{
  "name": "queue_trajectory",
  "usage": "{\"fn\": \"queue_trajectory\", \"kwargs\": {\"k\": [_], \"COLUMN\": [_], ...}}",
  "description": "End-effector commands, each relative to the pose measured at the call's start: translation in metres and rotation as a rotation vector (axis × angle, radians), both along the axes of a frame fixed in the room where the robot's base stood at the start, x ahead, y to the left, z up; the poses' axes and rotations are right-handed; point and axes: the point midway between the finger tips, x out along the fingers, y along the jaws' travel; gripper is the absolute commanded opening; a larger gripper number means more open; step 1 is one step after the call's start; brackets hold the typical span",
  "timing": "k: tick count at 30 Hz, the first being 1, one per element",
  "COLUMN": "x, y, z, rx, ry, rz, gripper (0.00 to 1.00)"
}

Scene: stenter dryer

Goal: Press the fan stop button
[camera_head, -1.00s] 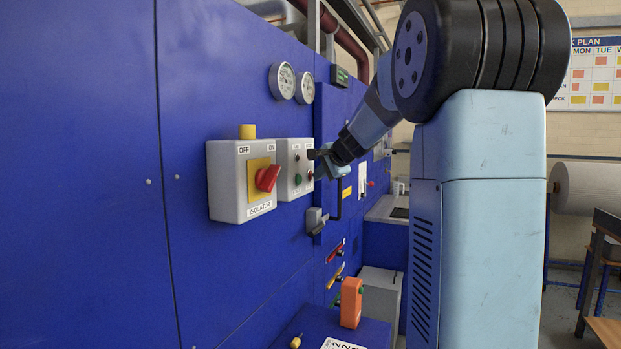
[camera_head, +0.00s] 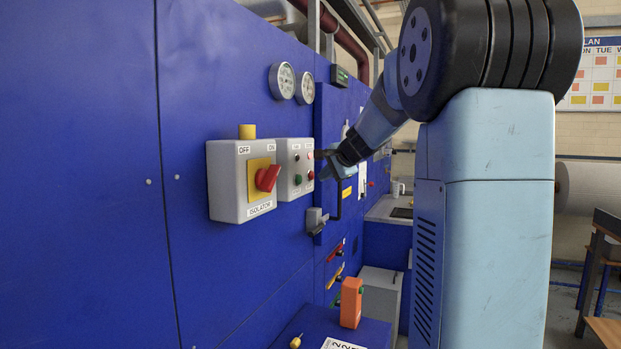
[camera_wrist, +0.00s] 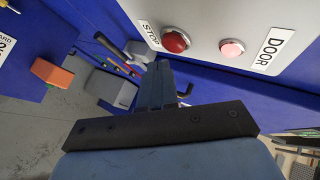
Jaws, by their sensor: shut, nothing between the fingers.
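The grey control box (camera_head: 287,168) is mounted on the blue machine wall, with a green button (camera_head: 297,180) and a red button (camera_head: 311,174) low on its face. In the wrist view, the red button (camera_wrist: 176,41) sits beside a STOP label (camera_wrist: 150,35). A pink-red round button or lamp (camera_wrist: 231,48) is beside a DOOR label (camera_wrist: 270,50). My gripper (camera_head: 320,164) is just right of the box in the head view, apart from it. The closed fingers (camera_wrist: 158,72) are empty and appear below the STOP button in the wrist view. The label "FAN" is not readable.
The isolator box (camera_head: 228,182) with a red rotary handle (camera_head: 267,178) stands left of the control box. A door handle (camera_head: 316,220) projects below my gripper. An orange object (camera_head: 351,302) stands on the blue ledge. Two gauges (camera_head: 283,80) are above.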

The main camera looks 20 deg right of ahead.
Motion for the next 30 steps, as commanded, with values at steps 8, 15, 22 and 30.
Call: {"fn": "queue_trajectory", "kwargs": {"k": [8,15,22,30], "x": [-0.009,-0.023,-0.034,-0.035], "y": [-0.010,-0.023,-0.034,-0.035], "z": [0.000,0.001,0.000,0.000], "rx": [-0.002,-0.001,-0.001,0.000], "ry": [-0.001,-0.001,0.000,0.000], "rz": [-0.003,-0.002,-0.001,0.000], "gripper": [0.00,0.00,0.00,0.00]}}
